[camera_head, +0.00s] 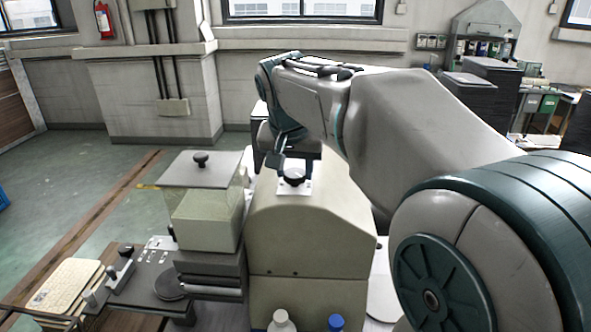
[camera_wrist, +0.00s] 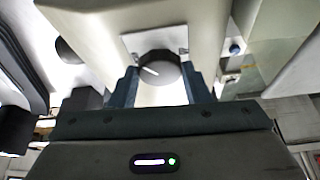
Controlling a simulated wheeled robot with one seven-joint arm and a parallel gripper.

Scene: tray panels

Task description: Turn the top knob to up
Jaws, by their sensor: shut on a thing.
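A black round knob (camera_head: 293,177) sits on a white plate (camera_head: 304,190) on the top of the beige machine (camera_head: 310,232) in the middle of the head view. My gripper (camera_head: 288,163) is over this knob, pointing down. In the wrist view the knob (camera_wrist: 163,68) lies between the two dark fingers of my gripper (camera_wrist: 159,80), and the gripper is shut on it. A white line on the knob's face lies aslant, nearly level in the wrist picture. The lower edge of the knob and the finger contacts are partly hidden.
Left of the machine stands a clear-sided box with a grey lid (camera_head: 190,172) and its own black knob (camera_head: 200,159). Two bottles, one white-capped (camera_head: 281,321) and one blue-capped (camera_head: 336,322), stand in front.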

